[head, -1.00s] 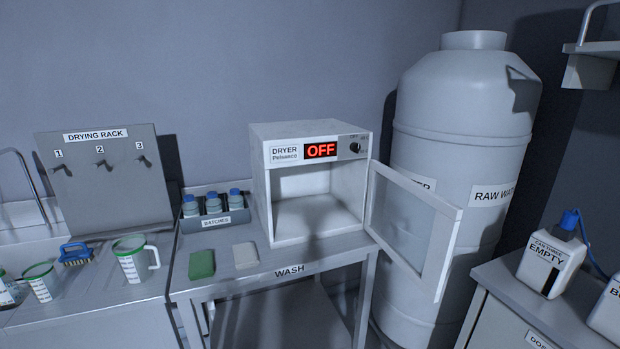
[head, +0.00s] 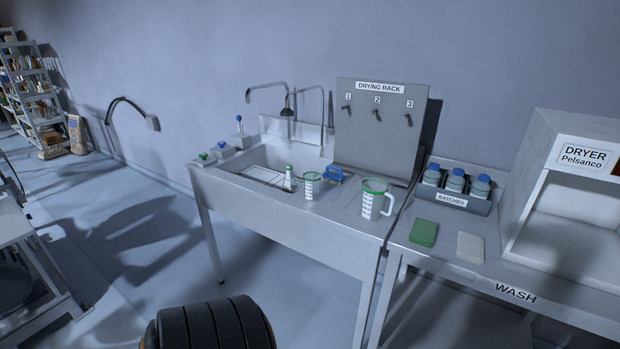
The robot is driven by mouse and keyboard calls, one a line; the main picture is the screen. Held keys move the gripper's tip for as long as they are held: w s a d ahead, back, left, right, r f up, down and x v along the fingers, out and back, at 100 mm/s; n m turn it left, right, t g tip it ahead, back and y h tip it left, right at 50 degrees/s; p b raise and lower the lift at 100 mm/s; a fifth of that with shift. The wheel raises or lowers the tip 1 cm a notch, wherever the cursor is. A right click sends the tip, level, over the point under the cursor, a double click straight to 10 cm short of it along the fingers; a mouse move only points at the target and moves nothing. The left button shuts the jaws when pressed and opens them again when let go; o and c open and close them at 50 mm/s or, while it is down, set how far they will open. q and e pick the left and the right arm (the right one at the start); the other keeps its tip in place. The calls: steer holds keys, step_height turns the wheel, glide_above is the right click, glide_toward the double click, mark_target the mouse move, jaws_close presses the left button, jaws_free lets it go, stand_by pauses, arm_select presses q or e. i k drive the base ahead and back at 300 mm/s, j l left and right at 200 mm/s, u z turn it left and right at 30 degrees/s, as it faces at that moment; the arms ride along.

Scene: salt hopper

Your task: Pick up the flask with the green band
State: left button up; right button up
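A small narrow-necked white vessel with green at its top (head: 290,178), which looks like the flask with the green band, stands at the front right of the sink in the head view. It is small, so the band's exact shape is hard to tell. A beaker with a green rim (head: 311,187) stands just right of it. A larger handled jug with a green rim (head: 375,201) stands further right on the same counter. Neither of my grippers shows in this view.
The sink (head: 262,168) has curved taps behind it. A blue brush (head: 334,176) lies behind the beaker and jug. The drying rack (head: 375,140) has bare pegs. On the wash table are blue-capped bottles (head: 455,181), a green sponge (head: 423,232), a pale sponge (head: 470,247) and the dryer (head: 575,190).

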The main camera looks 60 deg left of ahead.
mark_target(289, 184)
steer(key=u, duration=2.15)
steer(key=i+u, duration=0.3)
steer(key=i, duration=0.2)
steer(key=i+u, duration=0.35)
steer(key=i, duration=0.15)
steer(key=i+l+u, duration=0.3)
steer(key=i, duration=0.2)
